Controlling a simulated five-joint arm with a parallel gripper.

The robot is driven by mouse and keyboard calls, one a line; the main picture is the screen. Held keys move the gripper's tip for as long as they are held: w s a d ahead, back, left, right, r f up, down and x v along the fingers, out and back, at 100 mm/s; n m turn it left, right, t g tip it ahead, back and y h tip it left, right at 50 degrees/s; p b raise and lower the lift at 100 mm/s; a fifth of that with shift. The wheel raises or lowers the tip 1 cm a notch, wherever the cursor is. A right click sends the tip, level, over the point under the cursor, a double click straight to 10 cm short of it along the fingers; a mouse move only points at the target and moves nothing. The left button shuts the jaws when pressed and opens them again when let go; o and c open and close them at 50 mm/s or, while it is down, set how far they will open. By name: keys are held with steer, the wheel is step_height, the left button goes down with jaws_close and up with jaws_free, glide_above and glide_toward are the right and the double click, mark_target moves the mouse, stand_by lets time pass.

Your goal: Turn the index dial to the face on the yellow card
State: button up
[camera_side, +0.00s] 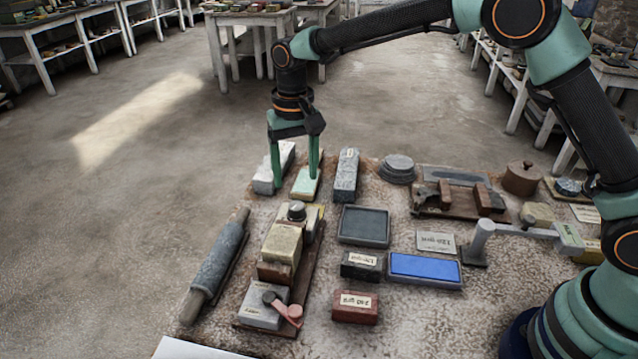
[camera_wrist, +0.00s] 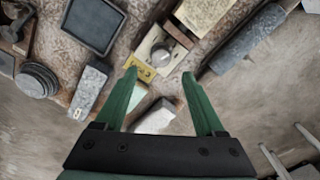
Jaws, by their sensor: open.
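The index dial (camera_side: 296,211) is a dark round knob with a lighter top, mounted at the far end of a long base fixture. In the wrist view the dial (camera_wrist: 161,54) sits on a pale plate, just beyond my fingertips. The yellow card (camera_wrist: 141,69) lies beside the dial plate; its mark is too small to read. My gripper (camera_side: 295,180) is open and empty, pointing down behind the dial, over a pale green slab (camera_side: 305,184). In the wrist view my gripper (camera_wrist: 160,75) has both green fingers apart, with nothing between them touching.
On the same fixture stand a cream block (camera_side: 281,244) and a pink lever (camera_side: 286,309). A grey roller (camera_side: 217,262) lies to the left. Grey stones (camera_side: 346,175) flank the green slab. A dark tray (camera_side: 364,226) and a blue stone (camera_side: 425,268) are to the right.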

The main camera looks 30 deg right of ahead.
steer(key=s+d+r+t, duration=0.1)
steer(key=s+d+r, duration=0.15)
steer(key=r, duration=0.35)
steer(key=s+d+r+t, duration=0.1)
steer(key=s+d+r, duration=0.1)
steer(key=d+r, duration=0.25)
steer(key=s+d+r+n+t, duration=0.2)
steer(key=s+d, duration=0.7)
steer(key=s, duration=0.3)
steer(key=shift+s+r+t, duration=0.3)
steer(key=s, duration=0.1)
steer(key=s+d+f, duration=0.1)
steer(key=s, duration=0.1)
steer(key=shift+d+f+t, duration=0.25)
steer(key=shift+f+t, duration=0.15)
